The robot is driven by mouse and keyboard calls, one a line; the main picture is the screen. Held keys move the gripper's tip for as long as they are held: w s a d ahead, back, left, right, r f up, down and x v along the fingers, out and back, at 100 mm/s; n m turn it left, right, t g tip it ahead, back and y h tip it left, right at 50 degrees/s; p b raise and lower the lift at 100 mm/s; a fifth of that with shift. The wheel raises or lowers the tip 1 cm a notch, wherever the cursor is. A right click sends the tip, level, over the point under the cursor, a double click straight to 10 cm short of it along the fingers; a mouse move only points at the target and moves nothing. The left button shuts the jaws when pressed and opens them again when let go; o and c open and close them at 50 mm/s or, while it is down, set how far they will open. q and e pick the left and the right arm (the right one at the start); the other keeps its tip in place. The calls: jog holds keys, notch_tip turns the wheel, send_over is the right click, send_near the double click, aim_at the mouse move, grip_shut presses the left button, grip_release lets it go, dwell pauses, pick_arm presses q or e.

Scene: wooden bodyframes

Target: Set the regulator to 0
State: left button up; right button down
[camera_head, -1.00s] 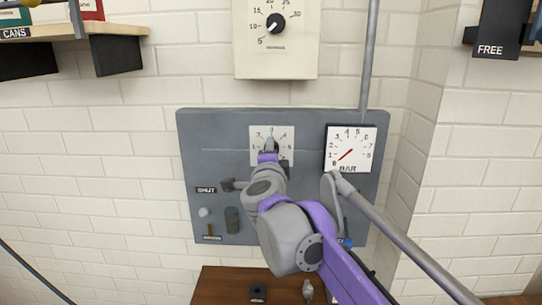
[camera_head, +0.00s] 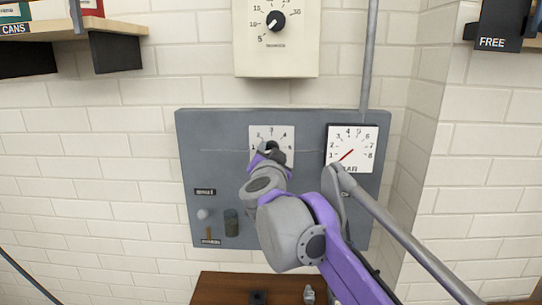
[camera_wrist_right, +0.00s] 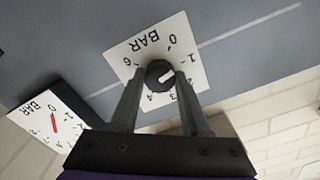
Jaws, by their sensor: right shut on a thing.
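The regulator is a black round knob (camera_wrist_right: 159,72) with a white mark, on a white dial plate (camera_wrist_right: 120,58) numbered from 0 to 6 and lettered BAR. The mark points toward the 1 to 2 side of the scale. My right gripper (camera_wrist_right: 161,78) is shut on the knob, one finger on each side. In the head view, the gripper (camera_head: 270,153) and wrist hide the lower part of the dial plate (camera_head: 257,132). My left gripper is not in view.
The grey panel (camera_head: 215,135) carries both dials and small fittings at its lower left. A beige box with a dial (camera_head: 300,55) hangs above it. A grey pipe (camera_head: 370,60) runs above the gauge. A wooden surface (camera_head: 225,285) lies below.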

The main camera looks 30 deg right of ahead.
jog(key=n+b, duration=0.1)
jog(key=n, duration=0.4)
jog(key=shift+n, duration=0.4)
dwell(0.4)
jog(key=shift+c, duration=1.9)
grip_release()
jog(key=v, duration=1.1)
jog(key=shift+b, duration=0.45)
jog(key=shift+d, duration=0.15)
